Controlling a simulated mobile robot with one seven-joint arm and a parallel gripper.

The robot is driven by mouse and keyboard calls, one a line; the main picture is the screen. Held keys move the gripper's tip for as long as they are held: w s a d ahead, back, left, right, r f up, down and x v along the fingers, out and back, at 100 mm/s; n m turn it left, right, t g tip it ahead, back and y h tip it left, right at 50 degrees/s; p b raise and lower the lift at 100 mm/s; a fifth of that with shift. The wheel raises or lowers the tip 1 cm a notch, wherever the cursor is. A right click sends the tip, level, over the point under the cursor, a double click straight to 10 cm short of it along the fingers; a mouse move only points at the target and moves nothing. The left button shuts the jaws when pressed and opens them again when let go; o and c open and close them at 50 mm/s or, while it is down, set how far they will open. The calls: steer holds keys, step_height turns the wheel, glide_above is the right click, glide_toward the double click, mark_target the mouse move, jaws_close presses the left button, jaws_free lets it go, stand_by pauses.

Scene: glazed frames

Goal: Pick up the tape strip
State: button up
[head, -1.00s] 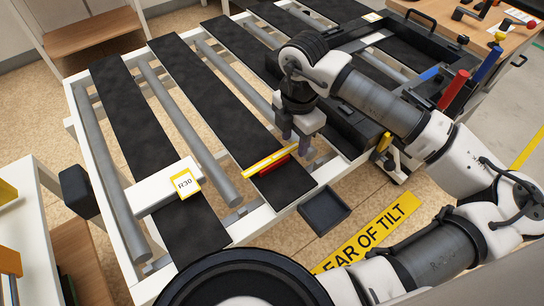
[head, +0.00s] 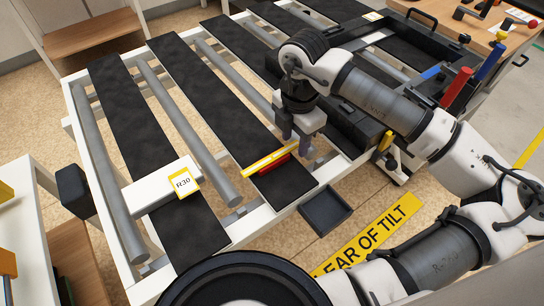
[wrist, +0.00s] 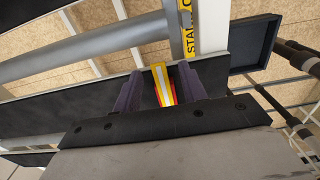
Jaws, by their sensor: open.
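A yellow strip with a pale stripe along it, which looks like the tape strip (head: 262,162), lies across a black slat near its front end. A short red piece (head: 274,166) lies right beside it. My gripper (head: 298,142) points down over the same slat, just behind the strip's right end. In the wrist view, the strip (wrist: 161,86) shows between the two purple fingers of my gripper (wrist: 159,88), with a red edge on its right. The fingers are open, with gaps on both sides. I cannot tell how high they are above the slat.
The slat belongs to a white frame with grey rollers (head: 187,135). A white block with an R30 label (head: 183,182) sits left. A small dark tray (head: 326,210) is at the front edge, near a yellow sign (head: 370,233). A black toolbox (head: 352,140) stands right of my gripper.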

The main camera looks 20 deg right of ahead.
jaws_close()
stand_by(0.3)
steer(key=shift+r+p, duration=0.2)
steer(key=shift+p, duration=0.15)
